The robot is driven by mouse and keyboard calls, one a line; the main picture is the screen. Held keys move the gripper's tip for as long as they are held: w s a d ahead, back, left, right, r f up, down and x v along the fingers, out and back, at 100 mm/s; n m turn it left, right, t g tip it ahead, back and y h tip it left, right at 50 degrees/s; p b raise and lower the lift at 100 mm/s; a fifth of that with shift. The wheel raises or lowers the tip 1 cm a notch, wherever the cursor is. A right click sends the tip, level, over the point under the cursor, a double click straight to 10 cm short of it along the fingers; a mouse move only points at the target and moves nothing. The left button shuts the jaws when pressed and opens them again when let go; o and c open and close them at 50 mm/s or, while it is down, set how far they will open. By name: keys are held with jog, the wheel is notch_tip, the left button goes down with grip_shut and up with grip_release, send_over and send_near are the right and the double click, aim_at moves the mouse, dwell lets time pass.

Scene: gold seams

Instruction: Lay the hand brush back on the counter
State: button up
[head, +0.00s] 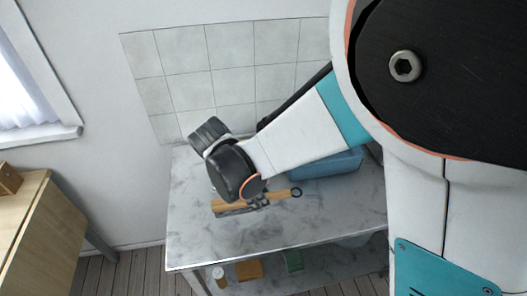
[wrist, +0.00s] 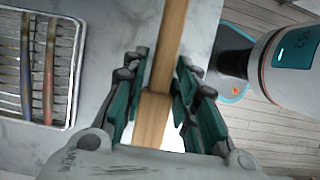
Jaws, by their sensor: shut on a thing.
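The hand brush (head: 279,196) has a light wooden body with a dark ring at its right end. It lies across under my gripper over the marble counter (head: 205,247). In the wrist view, the wooden brush (wrist: 168,45) runs between my teal gripper fingers, with a wider wooden part nearer the palm. My gripper (wrist: 161,85) is shut on it. In the head view my gripper (head: 250,202) is partly covered by my own wrist. Whether the brush touches the counter or hangs just above it, I cannot tell. Its bristles are not clearly visible.
A blue bin (head: 325,166) stands at the counter's back right. A metal rack (wrist: 72,75) with coloured rods lies left in the wrist view. The counter's front left is bare. A lower shelf holds an orange-brown box (head: 248,270), a green item (head: 293,261) and a white cup (head: 219,276).

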aim_at(242, 200)
jog(key=shift+f+b, duration=2.25)
jog(key=shift+f, duration=1.9)
jog(key=o, duration=1)
jog(key=shift+o, duration=0.2)
jog(key=p+v, duration=0.4)
jog(key=v, duration=0.8)
jog(key=shift+p, duration=0.4)
